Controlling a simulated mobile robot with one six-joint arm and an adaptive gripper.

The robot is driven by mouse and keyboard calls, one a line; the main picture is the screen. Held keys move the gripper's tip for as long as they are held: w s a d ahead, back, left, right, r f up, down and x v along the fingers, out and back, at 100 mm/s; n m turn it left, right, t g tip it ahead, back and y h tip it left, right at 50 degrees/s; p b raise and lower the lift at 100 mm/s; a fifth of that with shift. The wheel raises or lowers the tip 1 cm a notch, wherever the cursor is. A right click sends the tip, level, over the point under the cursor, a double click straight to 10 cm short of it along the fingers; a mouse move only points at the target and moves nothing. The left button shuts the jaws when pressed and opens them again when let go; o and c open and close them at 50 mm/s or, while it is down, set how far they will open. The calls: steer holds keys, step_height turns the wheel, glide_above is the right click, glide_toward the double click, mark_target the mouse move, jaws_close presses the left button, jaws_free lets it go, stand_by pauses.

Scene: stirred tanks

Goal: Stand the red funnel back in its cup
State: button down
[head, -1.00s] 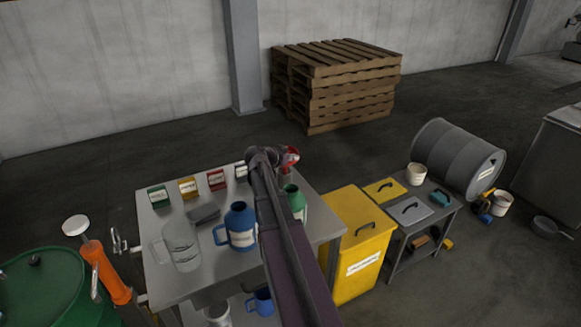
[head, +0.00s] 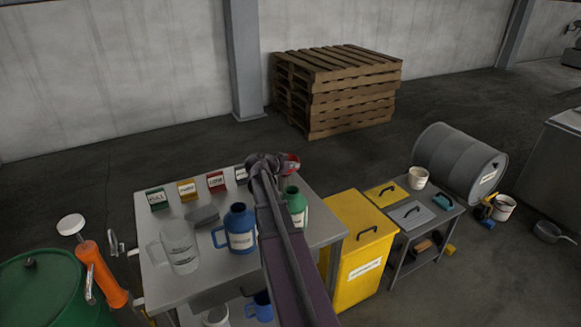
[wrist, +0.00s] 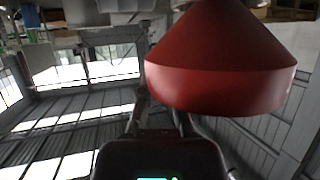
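The red funnel (head: 290,164) shows at the far end of my arm in the head view, over the back right of the steel table. In the wrist view the funnel (wrist: 222,70) is large, right of centre, with its wide rim towards the picture's bottom; that picture appears upside down. My gripper (wrist: 162,100) reaches up to the funnel, which hides the fingertips. The funnel moves along with the arm, so the gripper appears shut on it. The funnel's cup cannot be made out; my arm covers part of the table.
On the steel table (head: 208,277) stand a clear jug (head: 178,247), a blue jug (head: 240,229), a green bottle (head: 295,206) and several small labelled boxes along the back. A yellow bin (head: 359,250) and a low side table (head: 430,222) with a white pot (head: 418,178) stand right.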

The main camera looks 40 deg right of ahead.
steer(key=shift+f, duration=0.25)
steer(key=c, duration=0.8)
jaws_free()
steer(key=shift+r, duration=0.2)
steer(key=shift+r+p, duration=0.65)
steer(key=shift+p, duration=0.05)
steer(key=w+p+v, duration=0.1)
steer(key=p+v, duration=0.3)
steer(key=v, duration=0.7)
steer(key=shift+s+a+p, duration=0.35)
steer(key=shift+s+a, duration=0.15)
